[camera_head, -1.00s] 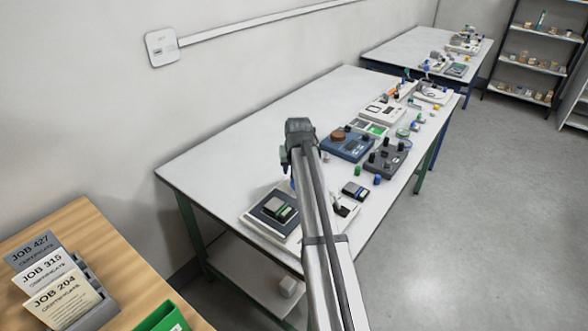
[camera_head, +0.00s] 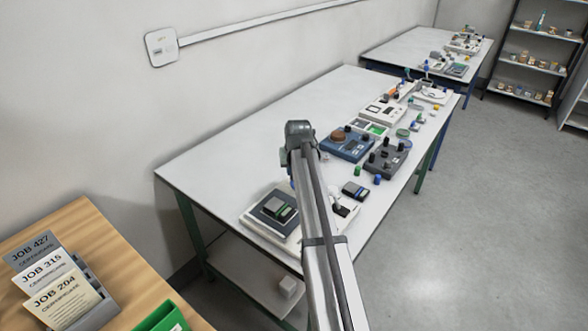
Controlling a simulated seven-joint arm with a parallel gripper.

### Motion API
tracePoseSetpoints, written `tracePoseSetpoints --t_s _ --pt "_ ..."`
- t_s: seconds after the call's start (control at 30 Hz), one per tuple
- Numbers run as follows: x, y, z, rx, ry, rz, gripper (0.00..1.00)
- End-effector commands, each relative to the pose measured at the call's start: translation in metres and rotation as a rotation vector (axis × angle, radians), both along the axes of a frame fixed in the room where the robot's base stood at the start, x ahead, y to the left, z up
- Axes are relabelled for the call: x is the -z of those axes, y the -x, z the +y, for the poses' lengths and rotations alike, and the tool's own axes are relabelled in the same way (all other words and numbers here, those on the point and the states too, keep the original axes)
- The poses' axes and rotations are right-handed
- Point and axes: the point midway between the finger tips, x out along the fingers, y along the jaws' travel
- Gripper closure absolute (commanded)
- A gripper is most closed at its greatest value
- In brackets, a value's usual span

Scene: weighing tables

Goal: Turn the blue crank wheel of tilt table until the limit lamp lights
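A low pale device with a dark plate (camera_head: 258,207) stands at the near end of the long table, and a small dark unit with a green strip (camera_head: 280,208) rests on that plate. It may be the tilt table, but I cannot tell for sure. A small blue part (camera_head: 292,183) shows at the left edge of my arm; I cannot tell whether it is the crank wheel. No limit lamp can be made out. My arm rises from the bottom of the picture and bends over at its top joint. My gripper is hidden behind the arm.
The long white table (camera_head: 210,160) carries a blue instrument (camera_head: 346,146), a dark grey knobbed box (camera_head: 388,157) and a small dark box (camera_head: 354,191). Its left part is clear. A wooden desk (camera_head: 105,245) with job cards (camera_head: 62,296) is at lower left.

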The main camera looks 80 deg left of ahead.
Motion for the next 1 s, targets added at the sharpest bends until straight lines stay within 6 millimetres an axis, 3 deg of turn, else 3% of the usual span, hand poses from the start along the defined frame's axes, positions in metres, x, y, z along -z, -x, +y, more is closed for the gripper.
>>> tracePoseSetpoints --t_s 0.2,0.6,0.97,1.0 --pt "0.0 -0.0006 0.0009 0.022 0.001 -0.001 1.0" --pt "0.0004 -0.0083 0.0063 0.268 0.002 0.0 1.0" --pt "0.0006 -0.0091 0.0061 0.292 0.002 0.0 1.0" --pt "0.0006 -0.0091 0.0061 0.291 0.002 0.0 0.76"
